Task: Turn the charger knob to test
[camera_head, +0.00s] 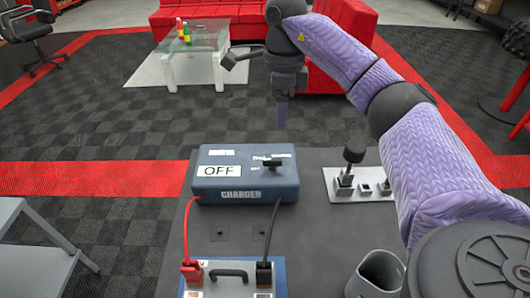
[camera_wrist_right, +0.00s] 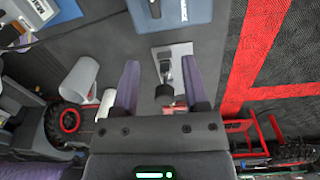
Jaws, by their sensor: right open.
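The charger (camera_head: 232,190) is a blue box on the dark bench top, with a white label reading OFF (camera_head: 219,171) on its left side. Its black knob (camera_head: 273,162) sits on the top right; small print beside it is too blurred to read fully. My right gripper (camera_head: 254,94) is open and empty, raised above and beyond the charger's right side, apart from the knob. In the right wrist view its two fingers (camera_wrist_right: 160,64) are spread, and the charger (camera_wrist_right: 178,14) shows at the top edge. My left gripper is not in view.
A red and a black cable run from the charger to a battery (camera_head: 232,283) with a handle. A metal plate (camera_head: 366,190) with a black lever lies right of the charger. A grey cup (camera_head: 379,272) stands near the front. A glass table (camera_head: 180,60) and red sofa are beyond.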

